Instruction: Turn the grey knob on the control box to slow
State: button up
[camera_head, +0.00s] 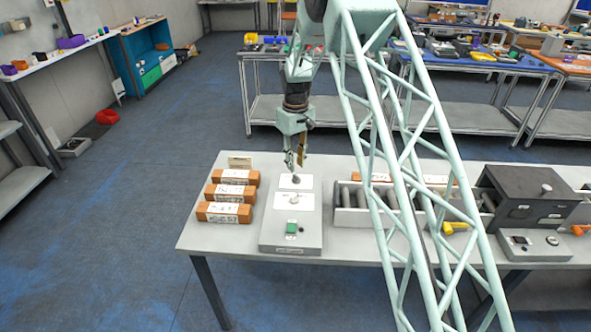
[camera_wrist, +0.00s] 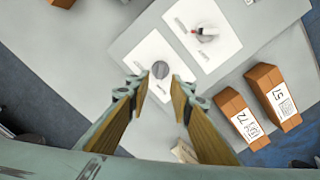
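The control box (camera_head: 300,240) is a long pale grey box on the table, with two white plates on its top and a green button (camera_head: 291,228) near its front end. The grey knob (camera_wrist: 160,69) is round and sits on one white plate (camera_wrist: 148,55) in the wrist view. A second knob (camera_wrist: 206,32) with a red mark sits on the other plate. My gripper (camera_head: 295,163) is above the far end of the box, pointing down. In the wrist view its fingers (camera_wrist: 162,85) are apart and empty, with the grey knob showing between and just beyond the tips. I cannot read the plate markings.
Several brown boxes with white labels (camera_head: 226,212) stand left of the control box. A roller conveyor (camera_head: 350,217) and a dark machine (camera_head: 527,195) stand to its right. A small grey box with a dial (camera_head: 548,246) is at the front right.

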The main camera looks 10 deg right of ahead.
aim_at(296, 176)
notch_tip(296, 176, up, 7)
dwell(0.4)
jog(key=shift+r, duration=0.2)
jog(key=s+r+m+t+b, duration=0.2)
jog(key=s+r, duration=2.6)
jog(key=s+m+t+b, duration=0.2)
jog(key=s, duration=3.5)
jog(key=shift+d+f+m, duration=0.15)
jog(key=shift+m, duration=0.25)
